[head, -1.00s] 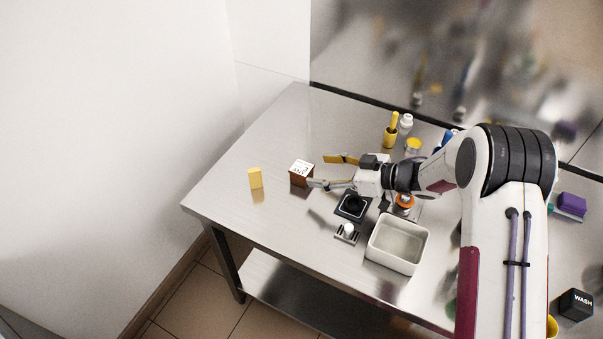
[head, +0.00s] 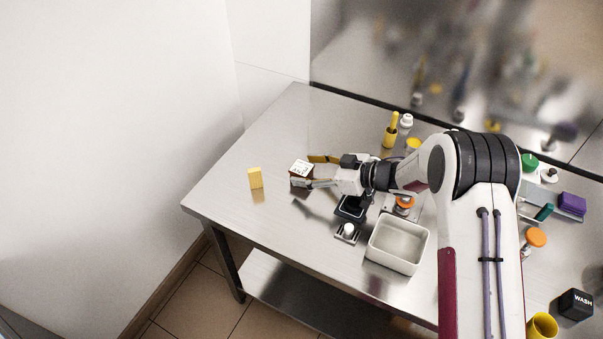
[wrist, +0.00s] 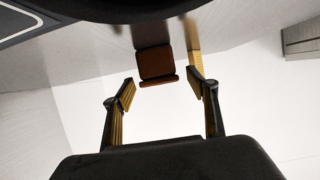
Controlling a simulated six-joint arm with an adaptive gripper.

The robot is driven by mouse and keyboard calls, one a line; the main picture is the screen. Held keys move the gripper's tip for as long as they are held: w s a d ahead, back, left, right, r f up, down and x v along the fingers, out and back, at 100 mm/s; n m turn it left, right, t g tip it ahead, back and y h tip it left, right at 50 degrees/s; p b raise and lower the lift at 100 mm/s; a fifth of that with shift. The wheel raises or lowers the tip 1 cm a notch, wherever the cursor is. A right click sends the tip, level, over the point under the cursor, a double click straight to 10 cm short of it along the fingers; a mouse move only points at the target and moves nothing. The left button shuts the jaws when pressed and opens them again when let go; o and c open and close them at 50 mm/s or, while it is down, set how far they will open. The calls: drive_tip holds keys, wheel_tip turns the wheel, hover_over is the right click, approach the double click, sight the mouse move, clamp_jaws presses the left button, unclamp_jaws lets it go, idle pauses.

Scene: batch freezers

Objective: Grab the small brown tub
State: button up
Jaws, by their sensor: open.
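The small brown tub (head: 301,177) stands on the steel table, with a white, dark-marked top. In the wrist view the brown tub (wrist: 156,64) shows as a brown block just ahead of the fingertips, in the gap between them. My gripper (head: 308,170) is open, low and pointing left, with its fingers at either side of the tub's right part. In the wrist view my gripper (wrist: 162,86) has its fingers spread and empty. One finger partly hides the tub's front in the head view.
A yellow block (head: 255,178) stands left of the tub; it also shows in the wrist view (wrist: 193,36). A black square device (head: 350,208), a small white-topped item (head: 347,231) and a white bin (head: 398,265) lie nearer the front edge. The table's left end is mostly clear.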

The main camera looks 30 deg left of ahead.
sight(309, 170)
idle(0.4)
drive_tip(key=c, duration=1.2)
drive_tip(key=shift+c, duration=0.2)
drive_tip(key=shift+r, duration=0.1)
wheel_tip(309, 170, up, 10)
